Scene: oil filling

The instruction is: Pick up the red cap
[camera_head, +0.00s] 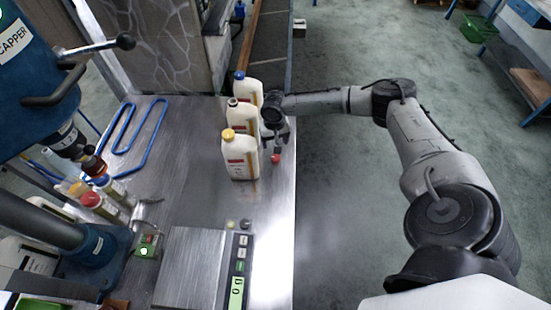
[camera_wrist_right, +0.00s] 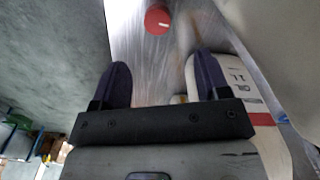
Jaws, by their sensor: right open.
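The red cap (camera_head: 275,158) sits on the steel table near its right edge, beside the white bottles. In the right wrist view the red cap (camera_wrist_right: 157,20) shows at the top, beyond and roughly between my fingertips. My right gripper (camera_head: 277,143) is just behind the cap in the head view, near the bottles. Its two dark fingers are apart with nothing between them in the wrist view (camera_wrist_right: 160,62). My left gripper is not in view.
A yellow-capped bottle (camera_head: 239,157), a dark-necked bottle (camera_head: 240,112) and a blue-capped bottle (camera_head: 247,86) stand in a row left of my right gripper. A scale (camera_head: 190,268) and a blue capper machine (camera_head: 40,85) are at left. The tabletop (camera_head: 190,195) between is bare.

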